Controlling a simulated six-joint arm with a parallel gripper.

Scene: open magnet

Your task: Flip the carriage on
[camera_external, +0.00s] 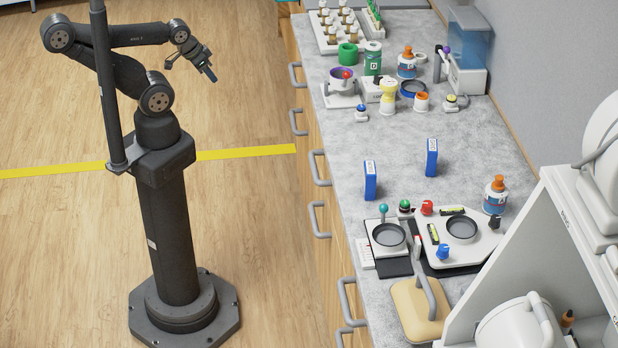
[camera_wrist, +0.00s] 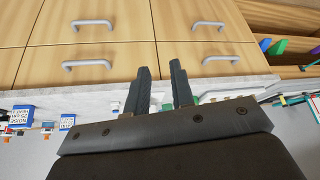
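My gripper (camera_external: 208,72) is up over the floor, left of the bench and well apart from everything on it. In the wrist view its two dark fingers (camera_wrist: 160,72) stand apart with nothing between them, facing the wooden cabinet fronts. I cannot tell which part is the carriage. Near the bench's front are a white unit with a dark round dish (camera_external: 461,229) and red, blue and black knobs, and a smaller unit with a dish (camera_external: 388,236) and teal-topped stick. A tan block (camera_external: 415,312) with a grey lever stands before them. Switch positions are too small to read.
The grey bench (camera_external: 400,145) has free room in its middle. Two blue boxes (camera_external: 370,180) (camera_external: 431,158) stand upright there. Bottles, cups and small devices crowd the far end. A white frame (camera_external: 560,235) with large white equipment rises at the right. Drawer handles (camera_external: 320,167) stick out on the left.

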